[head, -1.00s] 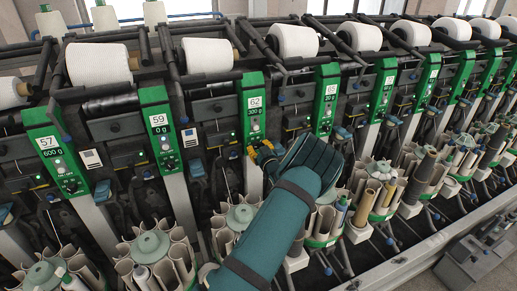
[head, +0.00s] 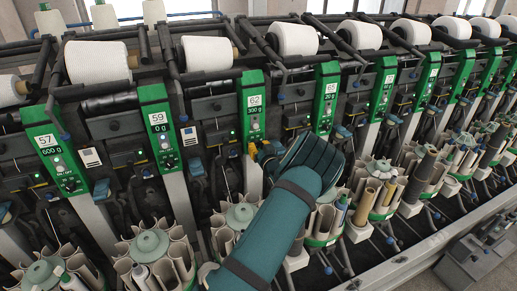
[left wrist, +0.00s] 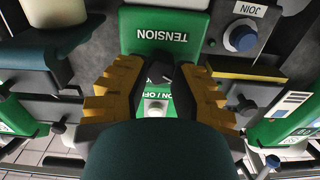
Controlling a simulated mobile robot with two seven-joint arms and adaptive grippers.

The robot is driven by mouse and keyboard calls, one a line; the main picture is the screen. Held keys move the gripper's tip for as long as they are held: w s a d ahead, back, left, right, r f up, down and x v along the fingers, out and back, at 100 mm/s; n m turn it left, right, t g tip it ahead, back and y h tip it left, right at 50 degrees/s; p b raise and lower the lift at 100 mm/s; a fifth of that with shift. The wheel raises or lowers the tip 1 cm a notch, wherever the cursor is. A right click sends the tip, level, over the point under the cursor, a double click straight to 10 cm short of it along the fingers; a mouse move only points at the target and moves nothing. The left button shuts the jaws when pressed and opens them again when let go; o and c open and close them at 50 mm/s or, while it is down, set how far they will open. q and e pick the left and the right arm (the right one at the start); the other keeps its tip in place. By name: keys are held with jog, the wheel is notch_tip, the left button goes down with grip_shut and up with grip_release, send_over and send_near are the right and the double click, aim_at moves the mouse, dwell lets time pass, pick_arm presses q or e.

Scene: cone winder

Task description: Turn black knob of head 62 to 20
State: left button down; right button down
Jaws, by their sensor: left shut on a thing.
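Head 62 is a green panel (head: 254,103) with a white number plate and a display that seems to read 300 g. My left gripper (head: 254,150) is at the lower part of this panel, its arm coming up from below. In the left wrist view, the left gripper (left wrist: 160,78) has its dark fingertips closed in on the black knob (left wrist: 156,72), one on each side. Most of the knob is hidden by the fingertips. The TENSION label (left wrist: 165,37) shows upside down above it, and a pale ON/OFF button (left wrist: 156,107) shows below. My right gripper is not in view.
Head 59 (head: 159,120) stands to the left and head 65 (head: 326,95) to the right. A blue JOIN button (left wrist: 240,36) is beside the panel. Bobbin magazines (head: 240,215) stand below and white yarn cones (head: 207,54) sit above.

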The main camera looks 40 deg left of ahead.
pick_arm(q)
jog(key=m, duration=0.3)
jog(key=shift+w+a+r, duration=0.1)
jog(key=shift+r, duration=0.15)
jog(key=shift+r+m, duration=0.1)
jog(key=shift+m, duration=1.6)
jog(key=c, duration=0.7)
grip_release()
jog(key=shift+f, duration=0.2)
jog(key=shift+d+f, duration=0.1)
jog(key=shift+d, duration=0.2)
jog(key=v, duration=1.1)
jog(key=shift+s+d, duration=0.15)
jog(key=shift+s, duration=0.1)
